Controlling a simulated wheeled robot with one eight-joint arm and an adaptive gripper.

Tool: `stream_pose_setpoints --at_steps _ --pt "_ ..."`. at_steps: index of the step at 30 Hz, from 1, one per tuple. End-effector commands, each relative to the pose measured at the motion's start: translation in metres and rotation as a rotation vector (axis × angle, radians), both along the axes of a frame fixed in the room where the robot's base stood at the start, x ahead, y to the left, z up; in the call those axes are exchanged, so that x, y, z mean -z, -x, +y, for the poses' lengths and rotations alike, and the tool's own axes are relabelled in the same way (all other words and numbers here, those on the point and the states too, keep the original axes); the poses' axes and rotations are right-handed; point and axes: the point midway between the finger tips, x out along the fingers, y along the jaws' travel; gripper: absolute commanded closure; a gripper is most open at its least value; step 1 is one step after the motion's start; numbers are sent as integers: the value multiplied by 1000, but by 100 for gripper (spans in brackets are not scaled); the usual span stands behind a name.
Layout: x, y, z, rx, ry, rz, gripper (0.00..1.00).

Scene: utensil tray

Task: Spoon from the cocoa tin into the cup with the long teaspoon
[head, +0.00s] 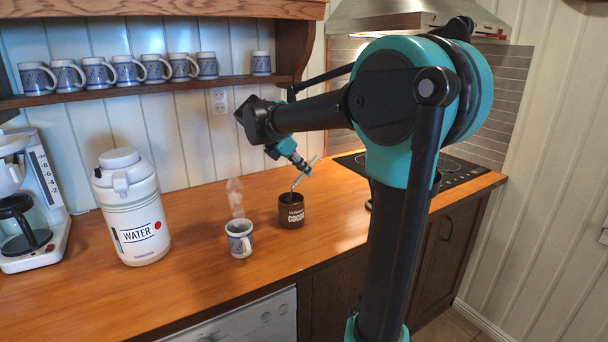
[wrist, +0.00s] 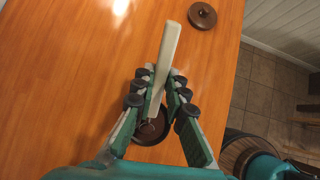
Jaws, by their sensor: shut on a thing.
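The cocoa tin (head: 291,213) stands open on the wooden counter; its dark round mouth shows below my jaws in the wrist view (wrist: 146,134). My gripper (head: 302,166) is above the tin, shut on the long teaspoon (head: 296,183). The pale handle (wrist: 168,50) slants up between the fingers in the wrist view, and the lower end goes down into the tin's mouth. The spoon's bowl is hidden, so I cannot tell its load. The blue-and-white cup (head: 239,244) stands upright left of and nearer than the tin, with steam above it.
A brown round lid (wrist: 203,15) lies on the counter; my arm partly hides it in the head view. A white water jug (head: 133,215) and a coffee maker (head: 30,215) stand at left. A shelf (head: 150,88) with several cups is above. Counter between cup and tin is clear.

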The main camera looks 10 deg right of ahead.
Motion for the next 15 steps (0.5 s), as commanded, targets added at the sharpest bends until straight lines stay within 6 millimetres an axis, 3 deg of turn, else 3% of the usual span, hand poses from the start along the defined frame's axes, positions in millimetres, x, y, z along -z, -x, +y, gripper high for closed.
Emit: stream_pose_setpoints --at_steps 15 --pt "-20 -12 -29 5 -280 122 100"
